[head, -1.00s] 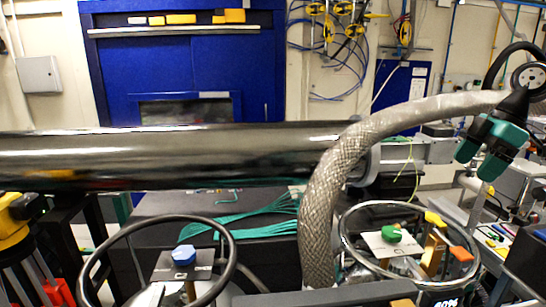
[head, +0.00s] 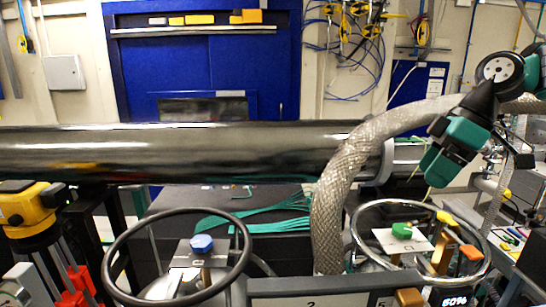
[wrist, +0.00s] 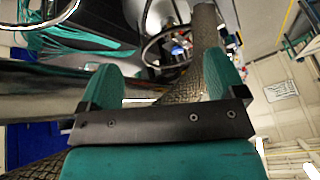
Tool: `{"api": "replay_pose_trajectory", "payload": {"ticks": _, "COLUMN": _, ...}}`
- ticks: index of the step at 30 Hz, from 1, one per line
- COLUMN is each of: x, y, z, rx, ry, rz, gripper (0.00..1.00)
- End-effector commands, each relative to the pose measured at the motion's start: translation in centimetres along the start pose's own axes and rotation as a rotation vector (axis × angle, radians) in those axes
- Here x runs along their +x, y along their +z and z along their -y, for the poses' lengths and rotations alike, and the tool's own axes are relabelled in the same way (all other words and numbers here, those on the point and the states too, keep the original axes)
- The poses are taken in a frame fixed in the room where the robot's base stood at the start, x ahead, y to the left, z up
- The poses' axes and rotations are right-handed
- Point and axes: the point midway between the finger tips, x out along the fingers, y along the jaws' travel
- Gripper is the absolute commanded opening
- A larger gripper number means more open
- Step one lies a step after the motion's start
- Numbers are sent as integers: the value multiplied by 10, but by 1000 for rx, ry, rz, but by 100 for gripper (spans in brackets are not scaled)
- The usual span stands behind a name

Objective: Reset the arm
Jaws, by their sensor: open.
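My gripper (head: 436,172) hangs at the right of the head view, teal with a black wrist joint above it. It points down and to the left, in front of the grey braided hose (head: 338,190) or close to its right side; the depth between them is unclear. In the wrist view my gripper (wrist: 163,80) has its two teal fingers apart. The braided hose (wrist: 207,45) shows beyond and between them, with no visible grasp on it.
A long shiny pipe (head: 200,150) crosses the view. A yellow instrument (head: 28,208) stands at left. A blue cabinet (head: 200,70) is behind.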

Motion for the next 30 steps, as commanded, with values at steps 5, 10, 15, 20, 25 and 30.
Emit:
{"api": "replay_pose_trajectory", "payload": {"ticks": 5, "x": 41, "y": -34, "z": 94, "rx": 148, "ry": -29, "rz": 14, "gripper": 89}}
{"api": "replay_pose_trajectory", "payload": {"ticks": 10, "x": 79, "y": -25, "z": 177, "rx": 301, "ry": -27, "rz": 49, "gripper": 89}}
{"api": "replay_pose_trajectory", "payload": {"ticks": 15, "x": 106, "y": 7, "z": 236, "rx": 409, "ry": -4, "rz": 86, "gripper": 89}}
{"api": "replay_pose_trajectory", "payload": {"ticks": 20, "x": 140, "y": 38, "z": 253, "rx": 466, "ry": 17, "rz": 103, "gripper": 89}}
{"api": "replay_pose_trajectory", "payload": {"ticks": 25, "x": 176, "y": 54, "z": 246, "rx": 464, "ry": 15, "rz": 103, "gripper": 89}}
{"api": "replay_pose_trajectory", "payload": {"ticks": 30, "x": 220, "y": 74, "z": 238, "rx": 463, "ry": 15, "rz": 103, "gripper": 89}}
